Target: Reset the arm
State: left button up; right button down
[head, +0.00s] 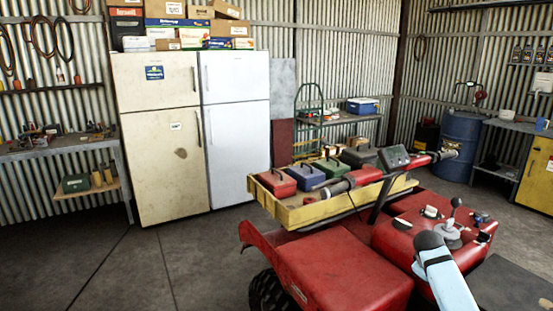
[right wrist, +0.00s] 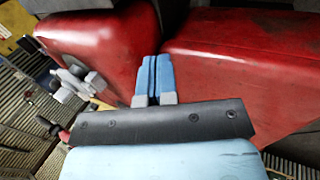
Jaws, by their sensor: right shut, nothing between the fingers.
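My right arm (head: 450,286) comes into the head view from the bottom, to the right of the middle, in front of the quad's red body. Its gripper fingers cannot be made out there. In the right wrist view my right gripper (right wrist: 152,78) has its two blue fingers together with nothing between them. The fingertips show against the red quad (right wrist: 235,62), near a gap between two red panels; I cannot tell whether they touch it. My left gripper and left arm are not in view.
The red quad (head: 335,262) fills the lower right. Its yellow rack (head: 310,213) carries several toolboxes. Two fridges (head: 163,145) (head: 238,125) stand behind, with boxes on top. A blue drum (head: 460,145) stands at the right, a workbench (head: 60,147) at the left. The left floor is clear.

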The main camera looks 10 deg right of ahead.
jog(key=s+a+f+t+y, duration=0.1)
jog(key=s+a+f, duration=0.3)
jog(key=s+a, duration=0.55)
jog(key=s+a+f+y, duration=0.1)
jog(key=s+a+f, duration=0.2)
jog(key=s+a, duration=0.7)
jog(key=s+a+r+m+t+y, duration=0.1)
jog(key=s+a+r+y, duration=0.35)
jog(key=s+a, duration=1.05)
jog(key=w+a+f+n+t+y+p, duration=0.1)
jog(key=w+a+f+t+p, duration=0.4)
jog(key=f+t+p, duration=0.1)
jog(key=shift+t+y+p, duration=0.35)
jog(key=shift+t+p, duration=0.1)
jog(key=shift+t, duration=0.25)
